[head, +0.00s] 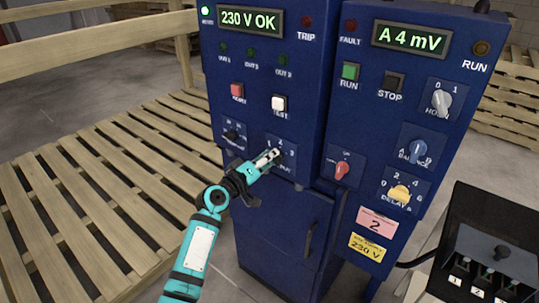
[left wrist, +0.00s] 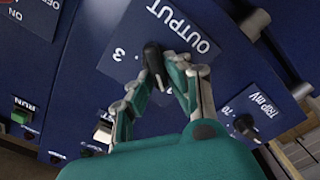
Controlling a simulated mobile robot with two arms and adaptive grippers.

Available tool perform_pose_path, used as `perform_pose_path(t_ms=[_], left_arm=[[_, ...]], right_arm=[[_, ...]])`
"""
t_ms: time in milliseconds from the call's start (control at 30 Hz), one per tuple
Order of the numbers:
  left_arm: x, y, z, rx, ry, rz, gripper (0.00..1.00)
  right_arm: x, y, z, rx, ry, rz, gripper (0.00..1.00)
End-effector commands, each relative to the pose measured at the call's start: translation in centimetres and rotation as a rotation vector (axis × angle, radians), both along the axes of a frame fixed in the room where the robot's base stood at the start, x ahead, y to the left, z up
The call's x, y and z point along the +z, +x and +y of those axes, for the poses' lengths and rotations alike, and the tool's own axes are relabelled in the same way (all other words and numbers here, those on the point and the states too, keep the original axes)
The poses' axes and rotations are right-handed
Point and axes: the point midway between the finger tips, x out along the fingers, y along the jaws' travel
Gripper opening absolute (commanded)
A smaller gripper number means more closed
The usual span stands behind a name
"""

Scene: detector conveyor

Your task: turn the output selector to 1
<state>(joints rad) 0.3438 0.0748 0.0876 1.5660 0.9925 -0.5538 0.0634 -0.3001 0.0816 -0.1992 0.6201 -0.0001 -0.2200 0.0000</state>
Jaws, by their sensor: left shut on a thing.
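The output selector is a black knob on a blue plate (left wrist: 125,35) lettered OUTPUT. The knob (left wrist: 153,55) shows in the left wrist view, with a 3 printed to its left. My left gripper (left wrist: 160,78) is shut on the knob, one finger on each side. In the head view my left gripper (head: 272,158) reaches the selector plate (head: 288,168) on the lower front of the left cabinet and covers much of the knob. The digit the knob points at cannot be told. My right gripper is not in view.
A small trip knob (head: 232,135) sits just left of the selector. Red (head: 237,90) and white (head: 279,103) buttons are above. The display (head: 250,20) reads 230 V OK. The right cabinet carries a red knob (head: 342,170) nearby. Wooden pallets (head: 110,190) lie left.

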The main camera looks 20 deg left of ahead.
Motion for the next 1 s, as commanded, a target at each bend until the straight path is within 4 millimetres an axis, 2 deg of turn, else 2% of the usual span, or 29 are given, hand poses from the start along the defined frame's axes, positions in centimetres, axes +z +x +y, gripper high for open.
perform_pose_path(t_ms=[300,800,833,1000], left_arm=[[0.2,0.1,0.04,0.001,-0.104,0.032,0.0],[0.22,0.11,0.04,0.0,-0.125,0.038,0.0],[0.22,0.11,0.04,0.0,-0.125,0.038,0.16],[0.17,0.1,0.05,0.0,-0.123,0.038,0.38]], right_arm=[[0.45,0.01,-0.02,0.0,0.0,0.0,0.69],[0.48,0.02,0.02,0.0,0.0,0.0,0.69],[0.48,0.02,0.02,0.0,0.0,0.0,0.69],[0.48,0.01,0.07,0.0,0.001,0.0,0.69]])
